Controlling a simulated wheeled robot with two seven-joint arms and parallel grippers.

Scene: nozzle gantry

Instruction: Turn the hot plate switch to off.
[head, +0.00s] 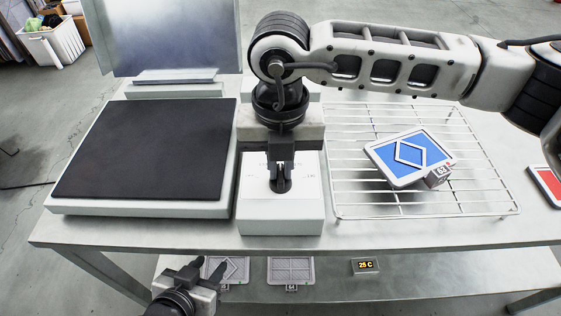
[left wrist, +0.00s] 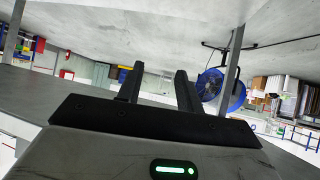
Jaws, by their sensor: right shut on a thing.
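The hot plate (head: 145,150), a white slab with a black top, sits at the left of the bench. To its right is a white switch box (head: 280,222) with a small black switch knob (head: 281,187) on its sloped top. My right gripper (head: 280,172) points down over the box and is shut on the knob. The gripper hides much of the box's label, so I cannot read the switch position. My left gripper (head: 207,267) is low at the front left, below the bench top. In the left wrist view its fingers (left wrist: 157,88) stand apart with nothing between them.
A wire rack (head: 450,190) to the right carries a tilted blue tile (head: 400,160). A red tile (head: 545,185) lies at the right edge. Two grey tiles and a "25 C" display (head: 365,266) are on the lower shelf. A metal panel (head: 165,35) stands behind the hot plate.

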